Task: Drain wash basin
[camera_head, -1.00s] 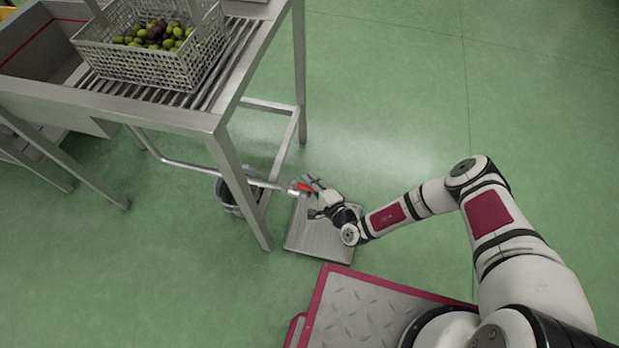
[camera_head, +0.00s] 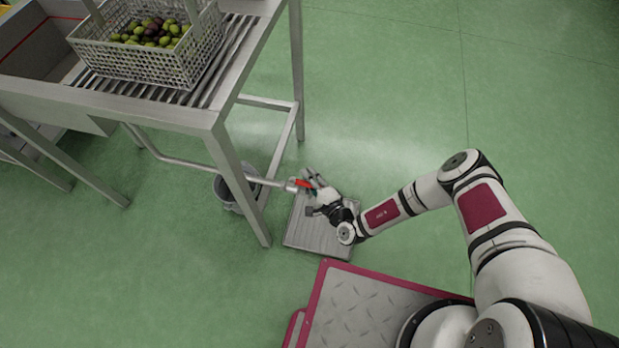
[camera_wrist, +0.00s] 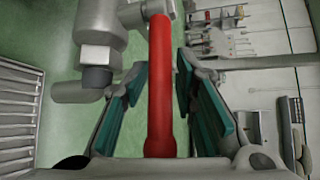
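The wash basin (camera_head: 38,52) is a steel trough at the upper left of the head view. A metal drain pipe (camera_head: 185,162) runs under the steel stand to a valve with a red lever (camera_head: 305,183). In the wrist view the red lever (camera_wrist: 160,95) stands upright in the picture between my fingers, with the grey valve body (camera_wrist: 100,28) at upper left. My gripper (camera_wrist: 161,75) is open, its teal-padded fingers on either side of the lever. Narrow gaps show beside the lever; contact at the fingertips is unclear. In the head view my gripper (camera_head: 314,184) is at the lever.
A wire basket (camera_head: 150,62) of green and dark olives stands on the slatted stand (camera_head: 215,85). A grey bucket (camera_head: 226,190) sits under the pipe, partly behind a stand leg (camera_head: 240,190). A metal floor plate (camera_head: 318,238) lies below my gripper. Green floor to the right is clear.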

